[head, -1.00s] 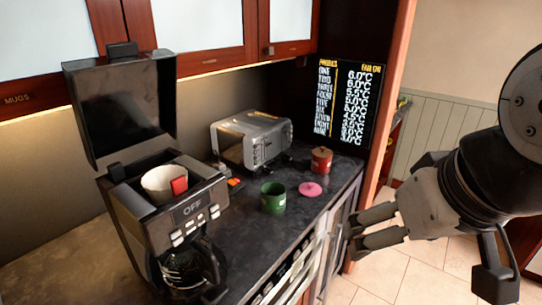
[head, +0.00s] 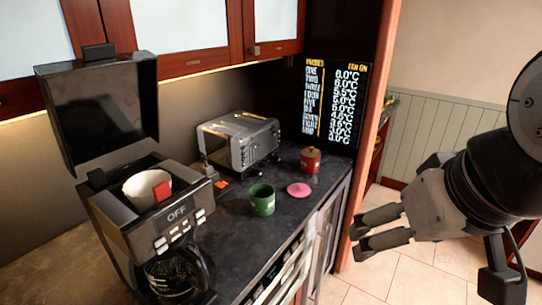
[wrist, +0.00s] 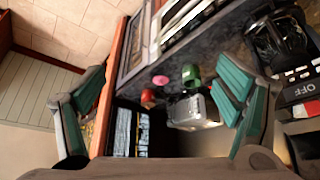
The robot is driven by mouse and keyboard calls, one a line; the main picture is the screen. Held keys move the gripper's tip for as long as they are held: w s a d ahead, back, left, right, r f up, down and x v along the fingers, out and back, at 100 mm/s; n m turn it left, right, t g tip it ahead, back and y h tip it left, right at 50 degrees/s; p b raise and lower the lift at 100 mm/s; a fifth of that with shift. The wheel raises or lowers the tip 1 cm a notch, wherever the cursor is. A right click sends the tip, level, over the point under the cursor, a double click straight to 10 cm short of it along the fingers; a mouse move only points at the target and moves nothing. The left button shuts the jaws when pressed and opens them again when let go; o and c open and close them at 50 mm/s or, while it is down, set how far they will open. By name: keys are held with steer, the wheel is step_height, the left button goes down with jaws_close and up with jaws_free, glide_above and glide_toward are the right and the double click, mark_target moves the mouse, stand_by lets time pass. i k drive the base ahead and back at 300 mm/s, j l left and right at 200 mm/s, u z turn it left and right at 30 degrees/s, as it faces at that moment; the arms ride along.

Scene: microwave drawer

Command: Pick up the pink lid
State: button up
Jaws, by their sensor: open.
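The pink lid (head: 298,189) lies flat on the dark countertop, between the green mug and the red canister. It also shows in the wrist view (wrist: 160,81), small and far off, between my spread fingers. My gripper (head: 357,234) is open and empty, held in the air to the right of the counter, apart from the lid. In the wrist view the two green-padded fingers (wrist: 165,110) stand wide apart with nothing between them up close.
A green mug (head: 262,200) stands left of the lid and a red canister (head: 310,160) behind it. A silver toaster oven (head: 238,143) is at the back. A coffee maker (head: 150,215) with open lid stands front left. A dark display board (head: 335,100) stands behind.

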mark_target(297, 190)
steer(key=i+l+u, duration=0.1)
steer(key=i+l, duration=0.15)
steer(key=i+l+u, duration=0.1)
steer(key=l, duration=0.25)
steer(key=i+l, duration=0.35)
steer(key=i+l+u, duration=0.15)
steer(key=l, duration=0.2)
steer(key=i+l+u, duration=0.1)
steer(key=i+l, duration=0.15)
steer(key=i+l+u, duration=0.1)
steer(key=l, duration=0.35)
steer(key=i, duration=0.05)
